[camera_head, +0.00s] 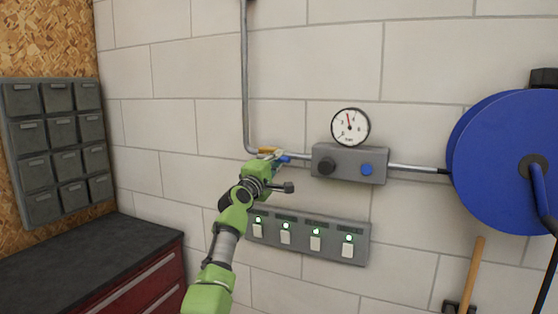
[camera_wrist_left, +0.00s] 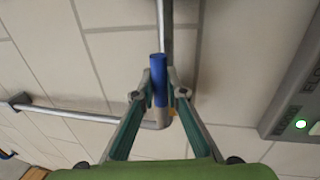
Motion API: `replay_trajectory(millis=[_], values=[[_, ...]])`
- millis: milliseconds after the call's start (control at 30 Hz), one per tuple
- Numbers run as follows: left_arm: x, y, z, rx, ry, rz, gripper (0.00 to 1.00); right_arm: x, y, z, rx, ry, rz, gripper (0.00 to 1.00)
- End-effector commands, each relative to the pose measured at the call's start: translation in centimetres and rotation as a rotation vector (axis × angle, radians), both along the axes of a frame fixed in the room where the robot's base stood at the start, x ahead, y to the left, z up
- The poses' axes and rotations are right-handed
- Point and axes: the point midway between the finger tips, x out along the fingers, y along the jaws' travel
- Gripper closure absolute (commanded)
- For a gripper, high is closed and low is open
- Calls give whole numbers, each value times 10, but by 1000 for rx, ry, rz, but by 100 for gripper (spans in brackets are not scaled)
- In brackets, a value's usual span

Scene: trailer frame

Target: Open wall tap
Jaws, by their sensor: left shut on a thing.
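The wall tap sits on the metal pipe (camera_head: 246,80) beside its lower bend, with an orange-yellow part (camera_head: 266,150) showing in the head view. The tap's blue handle (camera_wrist_left: 159,80) is between the fingers of my left gripper (camera_wrist_left: 159,88) in the left wrist view. That gripper is shut on the handle, with one finger on each side. In the head view my left gripper (camera_head: 279,159) is at the pipe and covers part of the tap. My right gripper is not in view.
A grey box (camera_head: 348,163) with a black and a blue knob is right of the tap, below a round gauge (camera_head: 350,127). A switch panel (camera_head: 310,238) with green lights is below. A blue hose reel (camera_head: 505,160) is at right, a dark-topped red cabinet (camera_head: 90,255) at lower left.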

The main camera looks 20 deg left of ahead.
Motion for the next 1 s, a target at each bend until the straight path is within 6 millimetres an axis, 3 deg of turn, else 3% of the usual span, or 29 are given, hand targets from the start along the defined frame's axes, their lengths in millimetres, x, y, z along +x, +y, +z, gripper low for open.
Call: replay_trajectory(millis=[33, 100, 133, 600, 1000], values=[[-1, 1, 3, -5, -6, 1, 100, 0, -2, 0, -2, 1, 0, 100], [-1, 1, 3, -5, -6, 1, 75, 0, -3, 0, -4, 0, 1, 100], [-1, 1, 3, -5, -6, 1, 71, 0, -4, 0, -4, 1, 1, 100], [-4, 0, 0, -1, -2, -1, 71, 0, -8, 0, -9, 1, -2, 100], [-43, 2, -8, 0, -3, 1, 71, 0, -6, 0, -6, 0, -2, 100]])
